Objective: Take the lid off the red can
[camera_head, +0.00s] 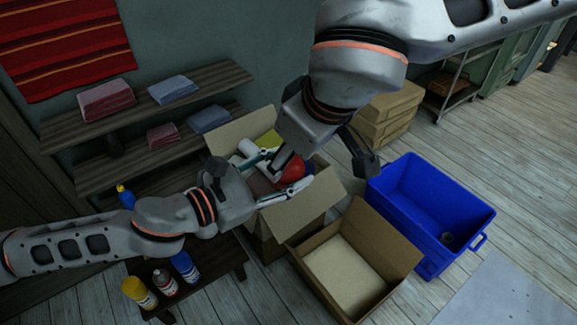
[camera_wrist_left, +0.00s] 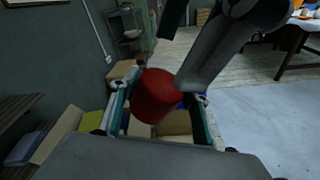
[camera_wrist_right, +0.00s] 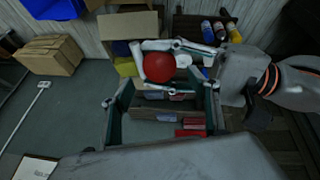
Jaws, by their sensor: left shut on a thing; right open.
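The red can (camera_head: 291,170) is held over the open cardboard box (camera_head: 318,205) in the head view. My left gripper (camera_head: 283,174) is shut on the can, one finger on each side; the left wrist view shows the red can (camera_wrist_left: 155,97) between the fingers. In the right wrist view the can's round red top (camera_wrist_right: 165,69) faces me; I cannot tell the lid from the body. My right gripper (camera_head: 325,158) is open and empty, close to the can. Its spread fingers (camera_wrist_right: 163,108) show in its own wrist view, with the can beyond them.
A blue crate (camera_head: 400,222) stands to the right, and another open cardboard box (camera_head: 404,260) is in front. Stacked closed boxes (camera_head: 395,105) are behind. Shelves with folded cloths (camera_head: 173,89) line the wall. Several bottles (camera_head: 164,283) stand on a low bench. Floor is free at right.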

